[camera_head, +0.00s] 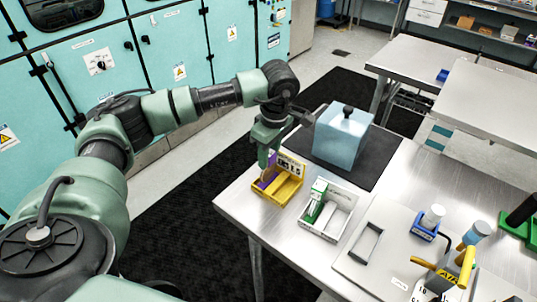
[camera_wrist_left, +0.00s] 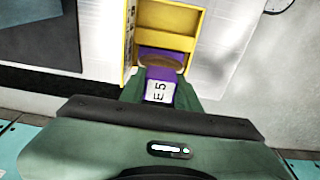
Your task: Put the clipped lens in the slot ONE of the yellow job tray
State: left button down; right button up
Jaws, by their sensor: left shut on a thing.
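My left gripper (camera_head: 266,172) is shut on a purple clip (camera_wrist_left: 161,88) marked "E 5", with a brownish rounded part, likely the lens (camera_wrist_left: 162,60), at its far end. In the head view the purple clip (camera_head: 268,176) is at the left side of the yellow job tray (camera_head: 285,193). In the left wrist view it lies in or just over a compartment of the yellow tray (camera_wrist_left: 168,40); I cannot tell whether it touches the floor. The slot numbers are too small to read surely. My right gripper is not in view.
A white tray (camera_head: 325,229) with a green-and-white box (camera_head: 316,200) stands right of the yellow tray.

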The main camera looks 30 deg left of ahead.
pick_arm(q)
jog(key=c, duration=1)
grip_release()
jog(key=shift+r+p, duration=0.2)
jog(key=shift+p, duration=0.1)
jog(key=r+b, duration=0.1)
jog(key=r, duration=0.2)
jog(key=r+b, duration=0.1)
jog(key=r, duration=0.3)
jog(key=d+r+b, duration=0.1)
jog(key=r, duration=0.2)
jog(key=shift+d+r, duration=0.1)
jog(key=shift+r, duration=0.8)
